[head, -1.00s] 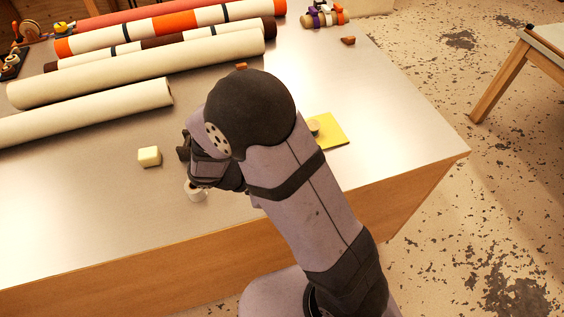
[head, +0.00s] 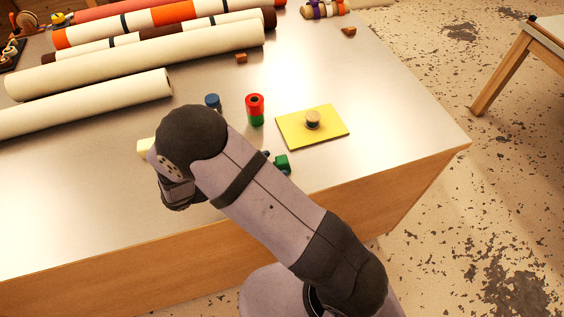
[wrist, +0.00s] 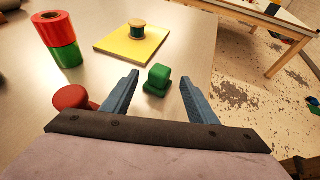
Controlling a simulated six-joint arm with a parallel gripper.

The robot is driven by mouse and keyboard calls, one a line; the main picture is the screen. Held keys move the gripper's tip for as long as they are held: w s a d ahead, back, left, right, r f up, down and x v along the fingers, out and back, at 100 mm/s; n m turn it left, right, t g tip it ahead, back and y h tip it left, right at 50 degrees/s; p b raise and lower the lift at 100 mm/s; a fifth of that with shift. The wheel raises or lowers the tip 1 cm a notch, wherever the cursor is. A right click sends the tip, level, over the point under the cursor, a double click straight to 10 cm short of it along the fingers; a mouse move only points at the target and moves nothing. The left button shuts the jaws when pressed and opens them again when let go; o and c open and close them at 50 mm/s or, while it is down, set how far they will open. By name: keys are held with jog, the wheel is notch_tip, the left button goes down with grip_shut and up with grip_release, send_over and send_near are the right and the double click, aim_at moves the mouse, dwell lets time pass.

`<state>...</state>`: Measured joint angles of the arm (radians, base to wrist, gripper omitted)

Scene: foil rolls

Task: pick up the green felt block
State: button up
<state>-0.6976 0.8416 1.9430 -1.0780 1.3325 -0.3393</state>
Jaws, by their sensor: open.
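The green felt block (wrist: 158,78) stands on the metal table in the wrist view, framed between my two finger tips but seemingly beyond them. I cannot tell the exact gap. In the head view the green block (head: 282,163) shows just past my forearm, partly hidden by it. My gripper (wrist: 159,80) is open with nothing held; in the head view my arm hides most of it.
A red-and-green roll (head: 255,109), a blue roll (head: 212,101) and a yellow sheet (head: 333,130) with a spool (head: 312,119) stand behind the block. A red round piece (wrist: 72,97) is beside my left finger. A cream block (head: 144,147) is partly hidden.

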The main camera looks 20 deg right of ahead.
aim_at(277, 164)
jog(key=shift+w+d+p, duration=0.1)
jog(key=shift+d+p, duration=0.4)
jog(key=p+x, duration=0.1)
jog(key=x, duration=0.2)
jog(key=shift+p, duration=0.4)
jog(key=shift+w+d+f, duration=0.2)
jog(key=shift+d+f, duration=0.2)
jog(key=shift+d, duration=0.05)
jog(key=shift+c, duration=0.7)
jog(key=c, duration=1)
